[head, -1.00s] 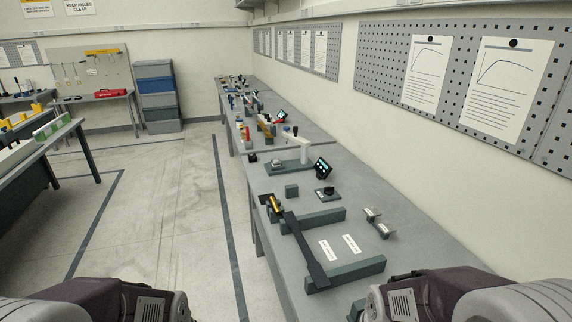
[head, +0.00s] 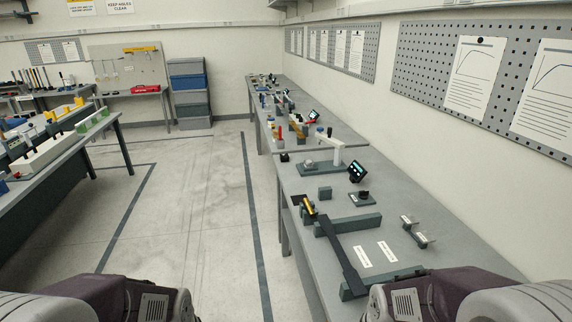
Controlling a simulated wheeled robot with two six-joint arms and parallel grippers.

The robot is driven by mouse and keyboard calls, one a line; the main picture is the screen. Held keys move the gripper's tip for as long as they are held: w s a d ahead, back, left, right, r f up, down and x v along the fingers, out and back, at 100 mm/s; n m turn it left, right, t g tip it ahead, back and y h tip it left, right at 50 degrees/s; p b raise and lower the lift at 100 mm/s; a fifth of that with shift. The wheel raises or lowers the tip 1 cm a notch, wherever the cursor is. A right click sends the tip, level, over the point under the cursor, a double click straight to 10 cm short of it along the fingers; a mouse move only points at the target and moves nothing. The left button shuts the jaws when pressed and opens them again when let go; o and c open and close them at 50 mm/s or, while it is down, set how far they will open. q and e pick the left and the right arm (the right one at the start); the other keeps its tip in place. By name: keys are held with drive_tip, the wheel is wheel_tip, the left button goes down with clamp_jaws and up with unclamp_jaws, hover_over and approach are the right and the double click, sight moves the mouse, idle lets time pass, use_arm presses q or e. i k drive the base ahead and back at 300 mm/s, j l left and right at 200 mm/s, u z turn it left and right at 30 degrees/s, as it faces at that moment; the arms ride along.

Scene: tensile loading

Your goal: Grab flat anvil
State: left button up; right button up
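I cannot tell for certain which part is the flat anvil. On the right bench, a small dark round part on a square base (head: 362,197) sits near a plain dark block (head: 325,193). Two small metal pieces, the nearer (head: 422,238) and the farther (head: 408,222), stand near the wall side. Only links of my arms show at the bottom corners. Neither gripper is in view.
The grey bench (head: 440,262) runs along the right wall. A small tester with a white arm (head: 338,152) and a dark screen (head: 357,170) stand farther back. Another bench (head: 70,150) is on the left. Open floor (head: 190,215) lies between the benches.

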sight(309, 163)
drive_tip(key=i+j+u, duration=0.1)
drive_tip(key=i+j, duration=0.25)
drive_tip(key=i+j+u, duration=0.15)
drive_tip(key=i+j, duration=0.15)
drive_tip(key=i, duration=0.25)
drive_tip(key=i+j+u, duration=0.1)
drive_tip(key=i+j, duration=0.15)
drive_tip(key=i, duration=0.2)
drive_tip(key=i+z, duration=0.4)
drive_tip(key=i+j+z, duration=0.2)
drive_tip(key=i+z, duration=0.15)
drive_tip(key=i, duration=0.15)
drive_tip(key=i+j+z, duration=0.75)
drive_tip(key=i+l, duration=0.05)
drive_tip(key=i, duration=0.05)
